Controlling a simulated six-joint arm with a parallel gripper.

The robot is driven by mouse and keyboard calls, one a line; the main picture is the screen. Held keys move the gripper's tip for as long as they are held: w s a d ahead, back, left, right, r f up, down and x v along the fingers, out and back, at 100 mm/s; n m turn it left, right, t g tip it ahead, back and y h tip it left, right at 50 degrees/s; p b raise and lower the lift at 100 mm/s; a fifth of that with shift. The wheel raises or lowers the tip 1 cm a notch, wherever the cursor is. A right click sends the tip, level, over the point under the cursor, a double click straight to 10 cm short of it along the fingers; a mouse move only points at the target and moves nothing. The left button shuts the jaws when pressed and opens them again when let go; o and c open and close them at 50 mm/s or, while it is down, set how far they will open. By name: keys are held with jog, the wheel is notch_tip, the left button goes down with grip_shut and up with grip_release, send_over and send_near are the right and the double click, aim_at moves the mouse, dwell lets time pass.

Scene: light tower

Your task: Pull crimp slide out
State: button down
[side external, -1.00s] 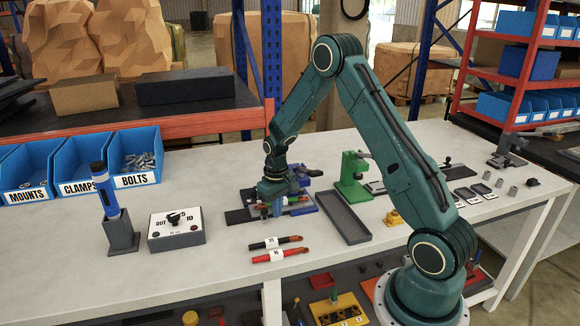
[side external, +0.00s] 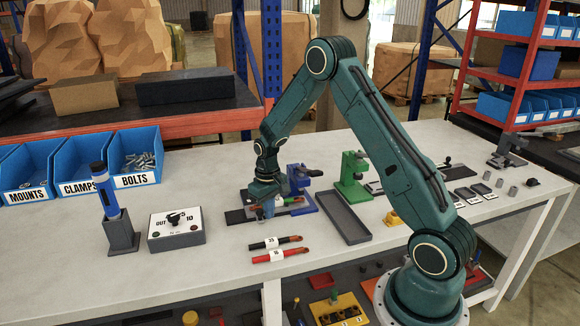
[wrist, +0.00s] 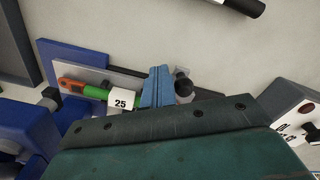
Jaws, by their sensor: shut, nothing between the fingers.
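The crimp slide looks like a grey plate (wrist: 75,72) on a dark rail (side external: 235,216), with a black knob (wrist: 182,82) at its end in the wrist view. A green cable with an orange tip (wrist: 95,92) and a white "25" tag (wrist: 122,101) lies along it. The blue crimp press (side external: 300,180) stands on a blue base beyond it. My gripper (side external: 267,209) is shut and empty, pointing down over the slide. Its light blue fingers (wrist: 158,86) are between the tag and the knob; I cannot tell whether they touch the knob. My wrist hides part of the slide.
A black and a red cable (side external: 278,255) with tags lie in front. A grey switch box (side external: 176,229) and a holder with a blue tool (side external: 121,230) are at left. A green press (side external: 353,175) and a long grey tray (side external: 345,216) are at right. Bench between slide and switch box is clear.

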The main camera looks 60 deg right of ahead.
jog(key=shift+w+a, duration=2.25)
jog(key=shift+a, duration=0.05)
dwell(0.9)
jog(key=shift+d+r, duration=0.1)
jog(key=shift+r, duration=0.05)
jog(key=shift+s+d+r, duration=0.25)
jog(key=shift+s+r, duration=0.05)
jog(key=shift+r, duration=0.15)
jog(key=shift+s+d+r, duration=0.25)
jog(key=shift+r, duration=0.15)
jog(key=shift+r, duration=0.1)
jog(key=shift+r, duration=2.4)
jog(key=shift+r, duration=0.1)
notch_tip(320, 180, up, 14)
jog(key=shift+f, duration=0.2)
